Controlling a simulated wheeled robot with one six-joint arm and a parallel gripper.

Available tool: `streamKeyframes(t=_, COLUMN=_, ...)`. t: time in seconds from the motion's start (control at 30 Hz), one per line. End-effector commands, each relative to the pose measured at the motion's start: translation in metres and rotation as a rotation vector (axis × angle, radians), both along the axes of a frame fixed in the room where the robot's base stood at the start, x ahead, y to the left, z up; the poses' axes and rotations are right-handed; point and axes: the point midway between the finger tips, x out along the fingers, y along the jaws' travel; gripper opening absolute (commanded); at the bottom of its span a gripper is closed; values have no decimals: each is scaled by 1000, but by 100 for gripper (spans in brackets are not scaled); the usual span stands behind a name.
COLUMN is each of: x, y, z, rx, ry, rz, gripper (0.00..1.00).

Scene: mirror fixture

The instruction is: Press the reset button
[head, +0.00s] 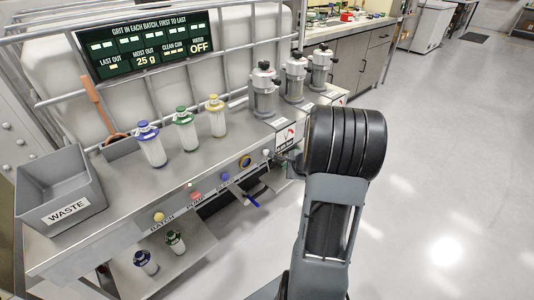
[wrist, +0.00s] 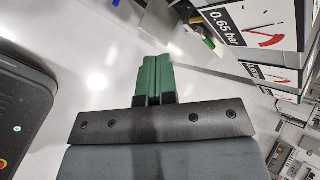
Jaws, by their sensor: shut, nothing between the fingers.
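A row of round buttons runs along the front edge of the metal bench in the head view: a yellow button (head: 158,216) by the label BATCH, a red button (head: 195,195) by PUMP, and a blue button (head: 224,177). I cannot read which one is labelled reset. My gripper (wrist: 153,62) shows in the wrist view with its green fingers together and nothing between them. In the head view my black arm hides most of it, near the right end of the bench.
Gauge panels, one reading 0.65 bar (wrist: 255,22), stand right of my gripper. Three grey canisters (head: 264,88) stand at the bench's right end. Several capped bottles (head: 151,148) and a grey WASTE bin (head: 60,190) stand left. The floor (head: 440,180) at right is clear.

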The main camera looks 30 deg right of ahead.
Motion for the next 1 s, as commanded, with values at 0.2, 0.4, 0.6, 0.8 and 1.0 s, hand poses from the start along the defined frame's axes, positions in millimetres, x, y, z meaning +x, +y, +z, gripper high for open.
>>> streamKeyframes(t=0.2, x=28, y=6, z=2, rx=1, ry=1, rz=3, gripper=0)
streamKeyframes(t=0.4, x=49, y=9, z=0, rx=-1, ry=0, rz=2, gripper=0)
streamKeyframes(t=0.6, x=61, y=11, z=0, rx=0, ry=0, rz=1, gripper=0)
streamKeyframes(t=0.8, x=65, y=12, z=0, rx=0, ry=0, rz=1, gripper=0)
streamKeyframes(t=1.0, x=65, y=12, z=0, rx=-1, ry=0, rz=1, gripper=0)
